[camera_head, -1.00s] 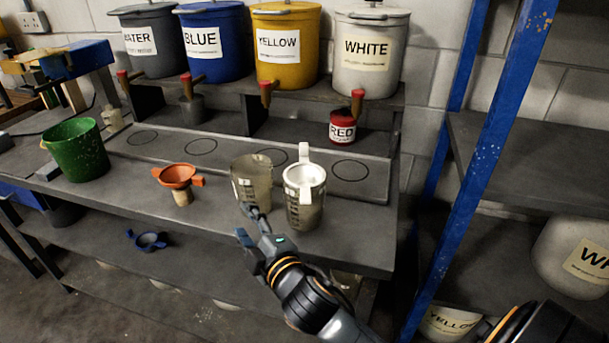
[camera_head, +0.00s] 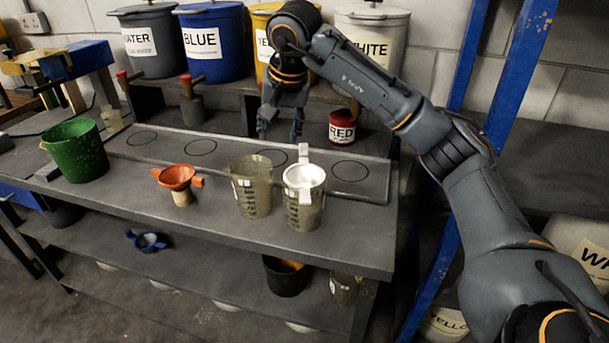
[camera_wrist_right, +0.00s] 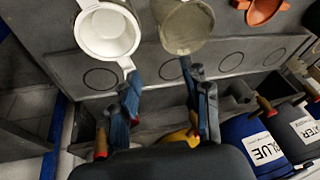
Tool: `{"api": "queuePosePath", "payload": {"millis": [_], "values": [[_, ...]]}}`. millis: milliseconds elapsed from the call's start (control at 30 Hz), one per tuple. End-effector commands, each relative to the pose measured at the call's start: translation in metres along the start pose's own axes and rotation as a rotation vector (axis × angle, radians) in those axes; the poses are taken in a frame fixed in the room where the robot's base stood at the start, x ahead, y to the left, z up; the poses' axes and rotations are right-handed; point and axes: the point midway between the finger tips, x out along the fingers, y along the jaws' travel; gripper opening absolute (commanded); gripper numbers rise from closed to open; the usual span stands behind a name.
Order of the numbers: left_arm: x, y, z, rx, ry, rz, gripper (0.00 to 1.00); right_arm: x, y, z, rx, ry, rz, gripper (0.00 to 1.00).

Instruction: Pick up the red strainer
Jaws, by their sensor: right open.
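The red strainer (camera_head: 177,177) is orange-red with side tabs and sits upright on a small pale support on the table, left of the two measuring cups. It shows partly at the top edge of the right wrist view (camera_wrist_right: 262,10). My right gripper (camera_head: 281,133) points down, open and empty, above the back of the table, behind the cups and to the right of the strainer. In the wrist view its blue fingers (camera_wrist_right: 162,85) are spread apart with nothing between them. My left gripper is not in view.
A clear measuring cup (camera_head: 252,188) and another cup topped by a white strainer (camera_head: 304,178) stand between gripper and front edge. A green bucket (camera_head: 76,150) is at left. Paint tanks with taps (camera_head: 215,45) and a red can (camera_head: 342,127) are behind. A blue strainer (camera_head: 147,241) lies below.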

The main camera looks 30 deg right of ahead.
Motion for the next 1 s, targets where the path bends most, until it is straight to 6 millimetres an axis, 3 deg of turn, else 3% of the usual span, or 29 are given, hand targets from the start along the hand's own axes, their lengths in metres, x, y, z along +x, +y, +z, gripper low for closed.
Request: {"api": "queuePosePath", "payload": {"millis": [33,100,200,533,833,1000], "values": [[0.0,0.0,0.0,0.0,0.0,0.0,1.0,-0.012,0.018,-0.011,0.0,0.025,0.062,0.47],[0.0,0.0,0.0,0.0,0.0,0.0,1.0,-0.021,0.035,-0.019,-0.002,0.041,0.123,0.47],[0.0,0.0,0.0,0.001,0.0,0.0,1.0,-0.02,0.047,-0.023,-0.001,0.047,0.163,0.47],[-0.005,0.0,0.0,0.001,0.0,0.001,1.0,0.04,0.057,-0.025,-0.003,0.045,0.164,0.47],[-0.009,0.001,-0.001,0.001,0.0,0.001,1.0,0.065,0.061,-0.026,-0.003,0.046,0.162,0.47],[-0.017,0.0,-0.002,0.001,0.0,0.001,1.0,0.09,0.067,-0.023,-0.003,0.044,0.163,0.47]]}}
